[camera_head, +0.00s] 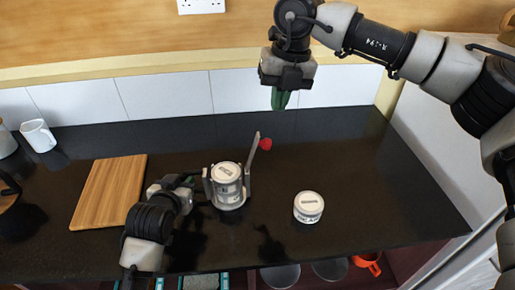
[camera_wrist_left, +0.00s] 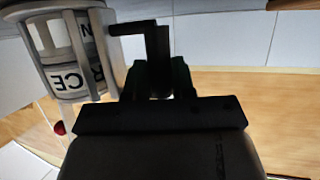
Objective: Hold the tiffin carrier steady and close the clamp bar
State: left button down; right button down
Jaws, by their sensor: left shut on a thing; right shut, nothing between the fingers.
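The tiffin carrier (camera_head: 227,190) stands upright on the dark counter, a pale stacked can in a grey frame. Its clamp bar (camera_head: 254,150) is raised at the right side, tilted slightly right, with a red knob (camera_head: 265,143) near its top. My left gripper (camera_head: 196,182) is at the carrier's left side. In the left wrist view the carrier (camera_wrist_left: 70,55) is at upper left, and my left gripper (camera_wrist_left: 158,78) is shut on its dark side handle (camera_wrist_left: 135,28).
A wooden board (camera_head: 108,192) lies left of the left arm. A white lidded jar (camera_head: 308,208) stands right of the carrier. A white mug (camera_head: 39,136) is at far left. The counter's right side is clear; an orange pot (camera_head: 368,262) sits below its front edge.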

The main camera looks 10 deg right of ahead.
notch_tip(320, 180, down, 12)
jog(key=d+h, duration=0.1)
jog(key=h, duration=0.1)
jog(key=shift+d, duration=0.35)
jog(key=shift+s+r, duration=0.1)
dwell(2.0)
jog(key=shift+w+a, duration=0.15)
jog(key=shift+a, duration=2.4)
jog(key=shift+w+a, duration=0.1)
jog(key=shift+a, duration=2.45)
jog(key=shift+d, duration=1.05)
notch_tip(320, 180, up, 8)
pick_arm(q)
jog(key=c, duration=0.8)
grip_release()
jog(key=shift+c, duration=0.2)
